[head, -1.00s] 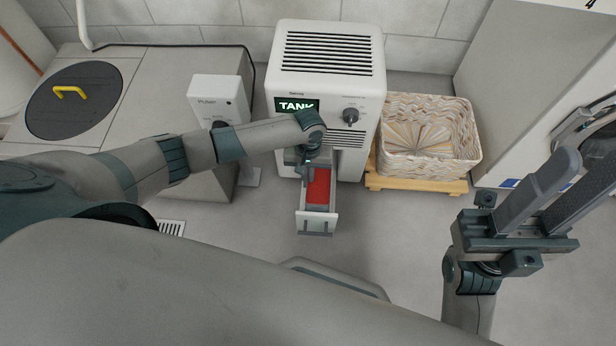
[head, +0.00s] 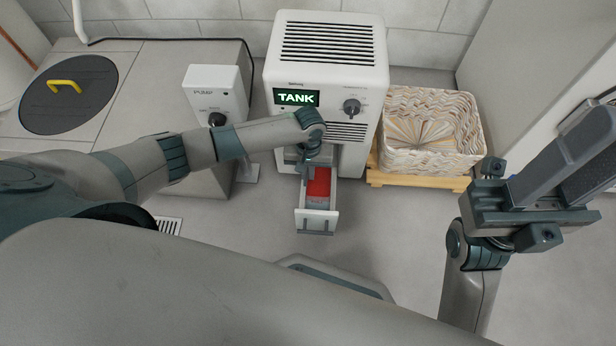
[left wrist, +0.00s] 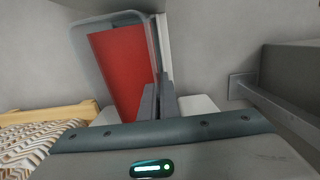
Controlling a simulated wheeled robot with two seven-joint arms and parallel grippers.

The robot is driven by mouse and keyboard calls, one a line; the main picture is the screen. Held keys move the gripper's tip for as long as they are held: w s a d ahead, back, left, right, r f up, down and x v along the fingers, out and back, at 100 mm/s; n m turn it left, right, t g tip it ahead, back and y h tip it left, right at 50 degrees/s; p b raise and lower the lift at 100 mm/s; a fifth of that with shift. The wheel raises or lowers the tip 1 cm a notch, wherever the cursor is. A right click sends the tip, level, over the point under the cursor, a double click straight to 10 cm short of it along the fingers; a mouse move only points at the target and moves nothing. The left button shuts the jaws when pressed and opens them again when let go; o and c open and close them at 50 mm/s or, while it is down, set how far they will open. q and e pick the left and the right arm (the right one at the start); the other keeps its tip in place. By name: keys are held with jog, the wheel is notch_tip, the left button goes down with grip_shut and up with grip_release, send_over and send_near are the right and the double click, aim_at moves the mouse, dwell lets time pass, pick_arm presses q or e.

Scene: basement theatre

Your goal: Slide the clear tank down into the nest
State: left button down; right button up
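The clear tank (head: 318,204), with a red part inside, sits at the front of the white dehumidifier (head: 325,75), behind a white front with a grey handle (head: 317,225). In the left wrist view the tank (left wrist: 85,25) is a see-through tub around a red panel (left wrist: 120,75). My left gripper (head: 310,163) is over the tank's rear part; in its wrist view the fingers (left wrist: 158,100) are close together on the tank's side wall. The nest is hidden by my arm and the housing. My right gripper (head: 575,165) is open and empty at the right.
The dehumidifier's display (head: 296,98) reads TANK. A white pump box (head: 213,88) stands to its left. A woven basket (head: 430,135) on a wooden pallet (head: 415,178) stands close on its right. Floor in front is clear, with a drain grate (head: 168,226) at the left.

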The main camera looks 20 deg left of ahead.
pick_arm(q)
jog(key=shift+s+f, duration=0.35)
jog(key=shift+f, duration=0.6)
jog(key=shift+s+f, duration=0.1)
jog(key=c, duration=1.9)
grip_release()
jog(key=shift+c, duration=0.2)
jog(key=shift+w, duration=0.2)
jog(key=shift+r, duration=0.2)
